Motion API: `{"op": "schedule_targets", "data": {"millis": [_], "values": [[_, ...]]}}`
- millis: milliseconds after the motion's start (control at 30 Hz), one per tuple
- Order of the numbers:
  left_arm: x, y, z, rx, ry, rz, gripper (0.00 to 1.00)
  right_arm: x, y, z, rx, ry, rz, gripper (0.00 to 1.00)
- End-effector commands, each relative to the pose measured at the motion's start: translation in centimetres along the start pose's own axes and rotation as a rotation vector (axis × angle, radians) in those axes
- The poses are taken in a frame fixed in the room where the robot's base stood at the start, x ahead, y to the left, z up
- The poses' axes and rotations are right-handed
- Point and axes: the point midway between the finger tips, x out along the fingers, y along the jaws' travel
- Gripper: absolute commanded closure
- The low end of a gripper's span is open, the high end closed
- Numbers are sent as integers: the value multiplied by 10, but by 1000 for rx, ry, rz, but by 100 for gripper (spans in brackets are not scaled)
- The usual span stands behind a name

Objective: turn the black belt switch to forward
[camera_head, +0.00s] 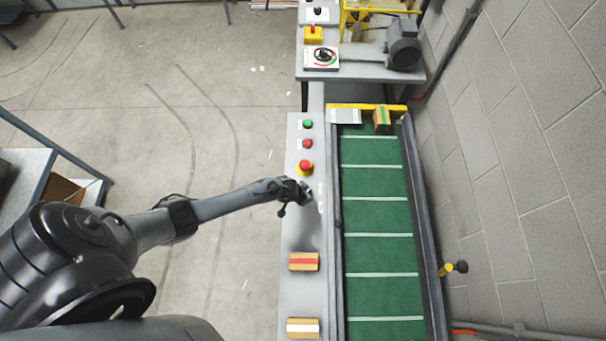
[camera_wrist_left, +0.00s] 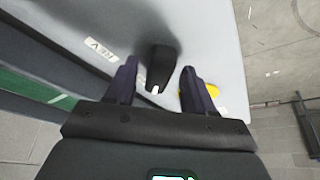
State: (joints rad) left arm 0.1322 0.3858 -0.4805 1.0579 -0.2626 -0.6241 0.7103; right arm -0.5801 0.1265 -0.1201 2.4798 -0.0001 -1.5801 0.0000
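The black belt switch (camera_wrist_left: 161,68) is a dark knob with a white mark at one end, on a pale grey panel. In the left wrist view it stands between the fingertips of my left gripper (camera_wrist_left: 159,72). The fingers are apart on either side of it, with a small gap at the left; I cannot tell whether the right finger touches it. A white label reading REV (camera_wrist_left: 101,49) lies left of the knob. In the head view my left gripper (camera_head: 305,192) is over the grey control panel (camera_head: 303,228) and hides the switch. My right gripper is not in view.
A red stop button on yellow (camera_head: 305,168), a red button (camera_head: 307,143) and a green button (camera_head: 307,124) sit up the panel. Boxes with red (camera_head: 303,262) and white (camera_head: 302,327) bands lie lower down. The green conveyor belt (camera_head: 378,215) runs alongside.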

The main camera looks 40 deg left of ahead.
Motion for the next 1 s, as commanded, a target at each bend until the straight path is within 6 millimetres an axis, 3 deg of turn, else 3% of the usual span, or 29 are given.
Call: {"op": "schedule_targets", "data": {"millis": [367, 1000], "values": [[-12, 1, -2, 2, 3, 4, 47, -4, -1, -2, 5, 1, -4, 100], [-98, 0, -1, 2, 1, 2, 47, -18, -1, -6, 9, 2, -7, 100]]}}
